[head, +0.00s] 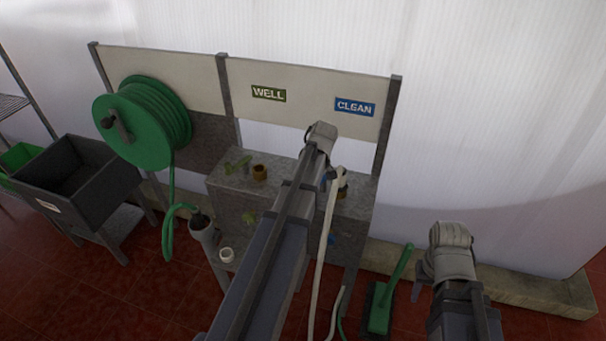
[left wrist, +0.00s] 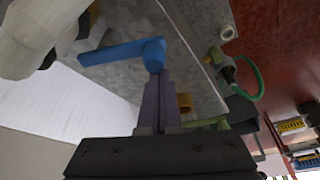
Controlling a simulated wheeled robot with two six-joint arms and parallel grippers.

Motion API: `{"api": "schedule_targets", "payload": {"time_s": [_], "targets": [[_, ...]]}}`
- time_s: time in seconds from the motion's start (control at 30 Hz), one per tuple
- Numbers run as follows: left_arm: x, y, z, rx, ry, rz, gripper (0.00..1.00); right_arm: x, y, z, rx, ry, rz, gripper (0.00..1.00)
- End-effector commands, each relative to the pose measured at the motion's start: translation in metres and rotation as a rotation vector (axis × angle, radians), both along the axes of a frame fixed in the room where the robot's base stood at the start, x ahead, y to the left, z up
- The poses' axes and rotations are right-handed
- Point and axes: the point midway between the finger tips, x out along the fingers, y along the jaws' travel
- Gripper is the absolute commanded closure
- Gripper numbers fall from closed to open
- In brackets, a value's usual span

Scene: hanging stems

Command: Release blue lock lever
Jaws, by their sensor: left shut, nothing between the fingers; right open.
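The blue lever (left wrist: 120,52) shows large in the left wrist view, with its arm reaching left from a rounded pivot. My left gripper (left wrist: 158,78) is shut and empty, its fingertips at the pivot end of the lever; I cannot tell whether they touch it.
A pale hose (head: 325,235) hangs beside my left arm. WELL (head: 268,93) and CLEAN (head: 355,107) signs are behind.

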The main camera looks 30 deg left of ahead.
Motion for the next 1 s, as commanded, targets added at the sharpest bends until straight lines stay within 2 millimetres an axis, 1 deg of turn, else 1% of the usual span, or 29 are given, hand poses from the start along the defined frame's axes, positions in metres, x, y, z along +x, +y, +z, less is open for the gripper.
{"api": "schedule_targets", "payload": {"time_s": [0.43, 1.0], "targets": [[-0.003, -0.0081, -0.0001, -0.001, 0.0, -0.002, 1.0, 0.0, 0.0, 0.0, 0.0, 0.0, 0.0, 0.5], [-0.0026, -0.0073, -0.0004, -0.004, 0.001, -0.003, 1.0, 0.0, 0.0, -0.0001, 0.0, 0.0, 0.0, 0.5]]}}
